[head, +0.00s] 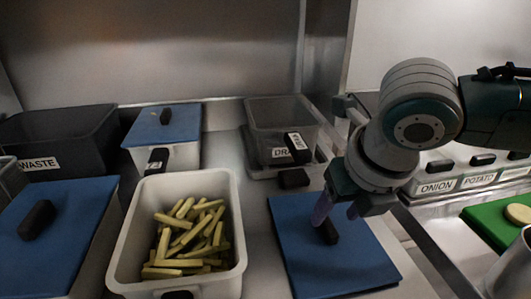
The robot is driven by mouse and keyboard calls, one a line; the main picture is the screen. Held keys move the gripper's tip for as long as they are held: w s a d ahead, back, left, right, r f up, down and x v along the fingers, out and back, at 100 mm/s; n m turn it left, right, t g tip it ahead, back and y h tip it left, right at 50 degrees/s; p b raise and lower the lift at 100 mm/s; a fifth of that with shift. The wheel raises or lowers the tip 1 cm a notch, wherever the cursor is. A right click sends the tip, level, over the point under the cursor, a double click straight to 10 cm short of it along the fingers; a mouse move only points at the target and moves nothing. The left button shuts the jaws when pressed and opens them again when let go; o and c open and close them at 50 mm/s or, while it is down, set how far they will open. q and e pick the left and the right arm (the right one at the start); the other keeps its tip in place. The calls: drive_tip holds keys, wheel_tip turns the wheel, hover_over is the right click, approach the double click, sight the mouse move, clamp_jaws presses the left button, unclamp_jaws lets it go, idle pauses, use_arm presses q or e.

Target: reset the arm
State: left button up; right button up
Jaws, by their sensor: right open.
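My right arm comes in from the right. Its gripper (339,211) points down over the blue lid (350,262) at the lower middle right. The two fingers are apart and the jaws are open. The lid's black knob (327,231) is just below the fingertips, partly behind one finger. I cannot tell whether a finger touches it. The gripper does not hold the lid. My left gripper is not in view.
An open white container (232,190) of cut fries (188,240) stands left of the gripper. Blue-lidded containers (58,212), a dark WASTE bin (85,130) and a clear DRAIN container (283,113) surround it. ONION and POTATO labels (458,183) and a green board (490,222) are right.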

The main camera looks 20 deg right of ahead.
drive_tip(key=s+a+r+m+y+p, duration=0.3)
drive_tip(key=s+a+r+m, duration=0.3)
drive_tip(key=s+a+m, duration=0.45)
drive_tip(key=s+d+m+h+p, duration=0.3)
drive_tip(key=s+m, duration=0.5)
drive_tip(key=m, duration=1.2)
wheel_tip(320, 180, up, 38)
drive_tip(key=d+y+p, duration=0.1)
drive_tip(key=p, duration=3.5)
drive_tip(key=shift+d+m+g+p, duration=0.3)
drive_tip(key=shift+d+m+p, duration=0.1)
drive_tip(key=shift+m, duration=0.05)
drive_tip(key=shift+s+f, duration=0.1)
drive_tip(key=shift+f, duration=0.1)
